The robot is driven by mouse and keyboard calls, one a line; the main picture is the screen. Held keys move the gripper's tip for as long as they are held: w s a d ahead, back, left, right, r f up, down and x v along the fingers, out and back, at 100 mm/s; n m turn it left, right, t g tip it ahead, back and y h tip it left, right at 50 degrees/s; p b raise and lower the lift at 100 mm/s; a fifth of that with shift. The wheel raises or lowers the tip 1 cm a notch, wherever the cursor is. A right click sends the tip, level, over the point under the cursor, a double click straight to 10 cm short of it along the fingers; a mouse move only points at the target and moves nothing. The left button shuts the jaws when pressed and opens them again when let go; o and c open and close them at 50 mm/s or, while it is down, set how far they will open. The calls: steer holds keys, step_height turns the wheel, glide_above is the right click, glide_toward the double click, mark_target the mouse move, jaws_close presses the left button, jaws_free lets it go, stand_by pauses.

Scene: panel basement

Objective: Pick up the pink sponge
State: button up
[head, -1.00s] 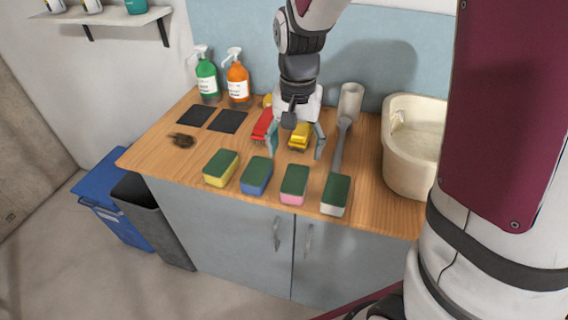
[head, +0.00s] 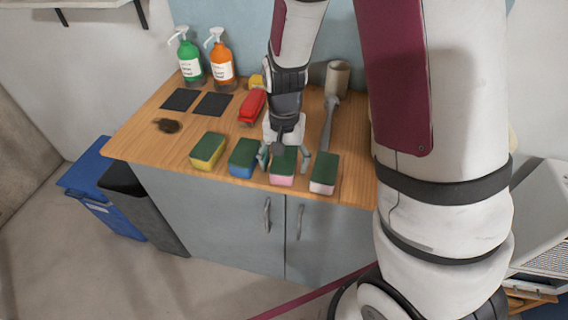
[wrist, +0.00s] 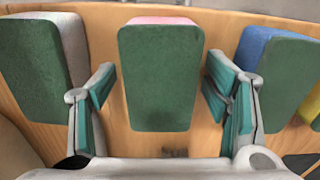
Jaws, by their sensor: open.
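The pink sponge (head: 283,167) stands near the front edge of the wooden counter, its green scouring side up and its pink lower part facing the front. In the wrist view the pink sponge (wrist: 161,76) lies between my two fingers, with a strip of pink at its far edge. My gripper (head: 285,160) is open, with one finger on each side of the sponge. In the wrist view my gripper (wrist: 162,95) shows gaps between both fingers and the sponge, so it is not holding it. I cannot tell the exact height of the fingertips.
A blue sponge (head: 243,158) and a white sponge (head: 324,174) stand close on either side. A yellow sponge (head: 208,151) is farther left. A red object (head: 252,106), a grey brush (head: 328,125) and two soap bottles (head: 190,62) are behind.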

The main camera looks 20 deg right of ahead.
steer(key=shift+c, duration=0.2)
steer(key=c, duration=0.8)
